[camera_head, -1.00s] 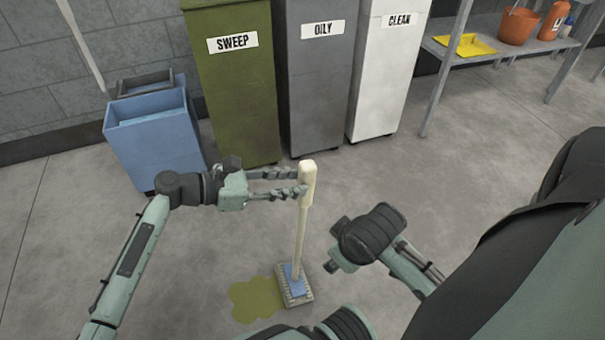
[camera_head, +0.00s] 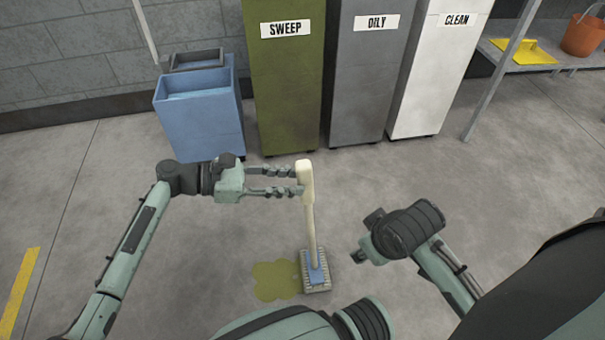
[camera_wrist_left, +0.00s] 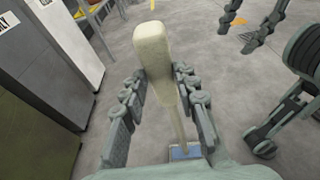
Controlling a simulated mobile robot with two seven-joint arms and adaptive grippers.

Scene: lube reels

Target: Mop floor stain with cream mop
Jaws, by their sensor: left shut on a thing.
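The cream mop (camera_head: 308,215) stands nearly upright in the head view, its cream grip at the top. Its flat head (camera_head: 315,272), with a blue plate, rests on the floor. My left gripper (camera_head: 300,181) is shut on the mop's upper handle; the left wrist view shows the cream handle (camera_wrist_left: 156,65) between the fingers. The yellow-green floor stain (camera_head: 275,281) lies just left of the mop head, whose left edge meets or slightly covers its right side. My right arm is at the right of the mop; its fingers do not show clearly (camera_head: 368,235).
A blue bucket cart (camera_head: 200,125) stands at the back left. The green SWEEP (camera_head: 285,90), grey OILY (camera_head: 368,85) and white CLEAN (camera_head: 432,75) cabinets line the back. A shelf holds a yellow dustpan (camera_head: 525,53) and an orange bucket (camera_head: 583,36). The floor around the stain is open.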

